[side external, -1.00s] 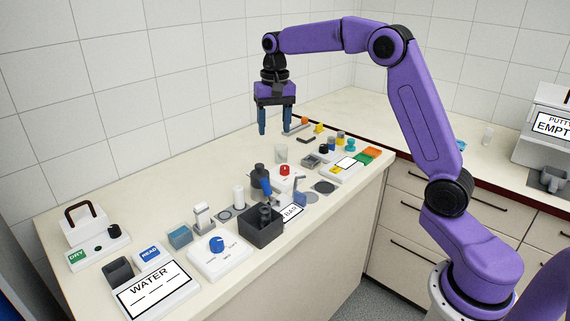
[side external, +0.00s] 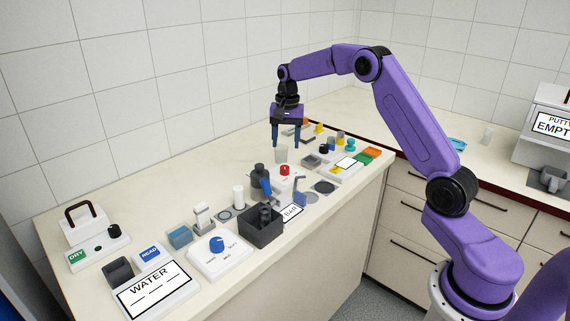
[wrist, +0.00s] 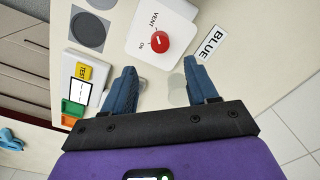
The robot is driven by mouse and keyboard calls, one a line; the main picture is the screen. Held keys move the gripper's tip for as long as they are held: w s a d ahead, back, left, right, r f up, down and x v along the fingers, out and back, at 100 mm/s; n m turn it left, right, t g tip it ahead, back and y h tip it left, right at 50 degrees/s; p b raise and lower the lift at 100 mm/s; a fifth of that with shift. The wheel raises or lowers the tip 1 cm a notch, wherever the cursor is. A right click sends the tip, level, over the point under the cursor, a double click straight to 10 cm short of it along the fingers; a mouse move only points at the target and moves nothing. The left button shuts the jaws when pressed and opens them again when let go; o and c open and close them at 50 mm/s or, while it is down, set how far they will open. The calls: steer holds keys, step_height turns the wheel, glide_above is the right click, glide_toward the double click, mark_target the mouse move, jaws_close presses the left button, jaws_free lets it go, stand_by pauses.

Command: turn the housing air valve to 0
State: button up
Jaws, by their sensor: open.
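A red round knob (side external: 285,170) stands on a white plate at mid-counter. In the wrist view the red knob (wrist: 160,42) has a short white mark on top, and its white plate (wrist: 142,40) reads VENT on one side and what looks like ON on the other. I cannot read a 0 or tell for certain that it is the housing air valve. My gripper (side external: 287,144) is open and empty, pointing down above the counter behind the knob. In the wrist view the knob lies beyond my gripper's fingertips (wrist: 160,68), not between or touching them.
A clear cup (side external: 281,154) stands close below my gripper. A dark bottle (side external: 258,176), a grey open box (side external: 261,232) and a blue knob (side external: 217,244) on another white plate stand left of or nearer than the red knob. The tiled wall is behind.

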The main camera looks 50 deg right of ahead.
mark_target(285, 166)
step_height(285, 166, down, 9)
steer(key=shift+w+a+r, duration=0.1)
steer(key=shift+r, duration=0.05)
stand_by(0.4)
steer(key=c, duration=1.1)
